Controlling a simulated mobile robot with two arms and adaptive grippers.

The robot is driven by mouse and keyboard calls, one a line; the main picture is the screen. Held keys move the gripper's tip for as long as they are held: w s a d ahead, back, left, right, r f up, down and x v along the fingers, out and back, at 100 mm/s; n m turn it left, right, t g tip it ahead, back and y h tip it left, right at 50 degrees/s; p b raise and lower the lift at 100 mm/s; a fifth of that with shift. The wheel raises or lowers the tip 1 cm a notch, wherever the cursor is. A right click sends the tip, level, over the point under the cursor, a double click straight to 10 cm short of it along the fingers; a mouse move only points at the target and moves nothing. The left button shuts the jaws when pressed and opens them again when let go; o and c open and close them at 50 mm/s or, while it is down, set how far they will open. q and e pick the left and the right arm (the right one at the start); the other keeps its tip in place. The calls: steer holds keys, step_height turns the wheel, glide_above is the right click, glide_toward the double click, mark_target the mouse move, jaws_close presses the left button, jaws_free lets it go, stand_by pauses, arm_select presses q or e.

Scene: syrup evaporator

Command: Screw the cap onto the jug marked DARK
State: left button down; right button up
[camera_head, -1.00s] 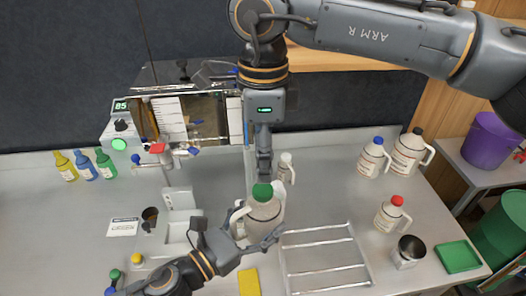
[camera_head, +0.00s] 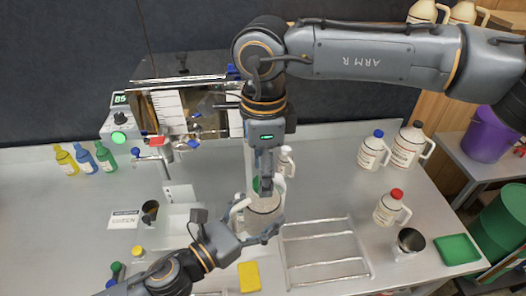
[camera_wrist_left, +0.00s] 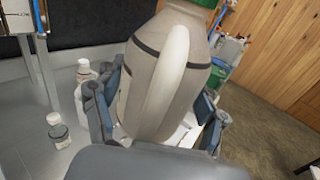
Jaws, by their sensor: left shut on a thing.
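A pale jug (camera_head: 266,219) with a green cap (camera_head: 256,185) stands at the middle of the bench. My left gripper (camera_head: 259,232) is shut around the jug's body. The left wrist view shows the same jug (camera_wrist_left: 160,85) tilted in the picture between the fingers, its green cap (camera_wrist_left: 203,3) cut off by the top edge. My right gripper (camera_head: 265,186) points straight down over the jug's mouth and hides much of the green cap. Whether its fingers are closed on the cap cannot be seen. No DARK marking is readable.
A wire rack (camera_head: 325,255) lies right of the jug. Jugs with a blue cap (camera_head: 372,153), dark cap (camera_head: 407,149) and red cap (camera_head: 389,209) stand farther right. A small white bottle (camera_head: 287,160) is close behind. The evaporator (camera_head: 180,112) stands at the back.

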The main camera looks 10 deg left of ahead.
steer(key=shift+f, duration=0.75)
jaws_close()
steer(key=shift+o, duration=0.6)
jaws_free()
steer(key=shift+r, duration=0.1)
step_height(320, 180, up, 12)
